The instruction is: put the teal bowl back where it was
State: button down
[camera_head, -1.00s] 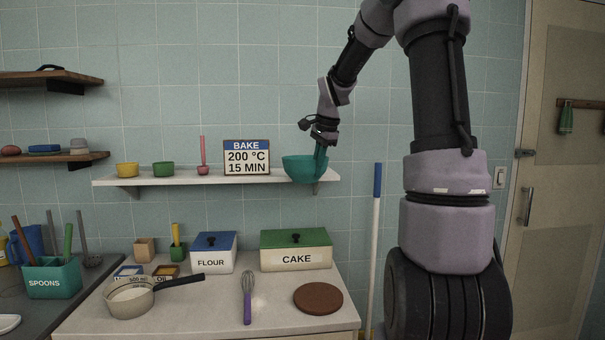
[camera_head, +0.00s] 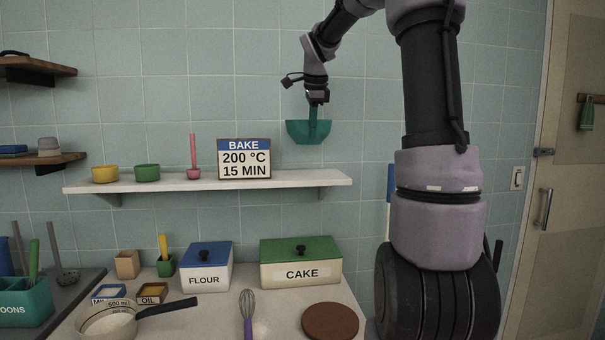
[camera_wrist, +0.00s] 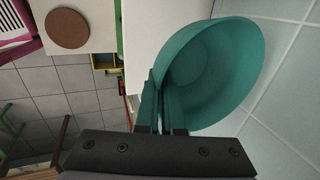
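The teal bowl (camera_head: 300,132) hangs upright in the air above the right part of the wall shelf (camera_head: 300,179), clear of its surface. My gripper (camera_head: 313,108) reaches down from above and is shut on the bowl's wall. In the wrist view the bowl (camera_wrist: 225,70) fills the upper right, and my gripper (camera_wrist: 160,95) has its fingers at the bowl's near left rim. The inside of the bowl looks empty. The shelf stretch below the bowl is bare.
A BAKE sign (camera_head: 244,158), a pink pestle (camera_head: 194,158), a green cup (camera_head: 147,173) and a yellow cup (camera_head: 105,174) stand on the shelf left of the bowl. Below on the counter are a FLOUR box (camera_head: 206,268), a CAKE box (camera_head: 301,265), a whisk (camera_head: 248,312) and a pan (camera_head: 108,320).

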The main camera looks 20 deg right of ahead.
jog(key=x, duration=0.3)
jog(key=s+x, duration=0.1)
jog(key=x, duration=0.1)
jog(key=shift+a+f, duration=0.15)
jog(key=shift+f, duration=2.45)
jog(key=c, duration=1.1)
grip_release()
jog(key=shift+f, duration=0.15)
jog(key=shift+o, duration=0.2)
jog(key=d+v, duration=0.1)
jog(key=v, duration=1.1)
jog(key=s+a+f+n+t+y, duration=0.1)
jog(key=s+a+f+n, duration=0.1)
jog(key=s+n, duration=0.3)
jog(key=s+a+f+n+t+y, duration=0.1)
jog(key=s+a+n, duration=0.3)
jog(key=s, duration=0.7)
jog(key=s+a+f+n+t+y, duration=0.1)
jog(key=s+a+f+n, duration=0.2)
jog(key=s+n, duration=0.4)
jog(key=shift+s, duration=1)
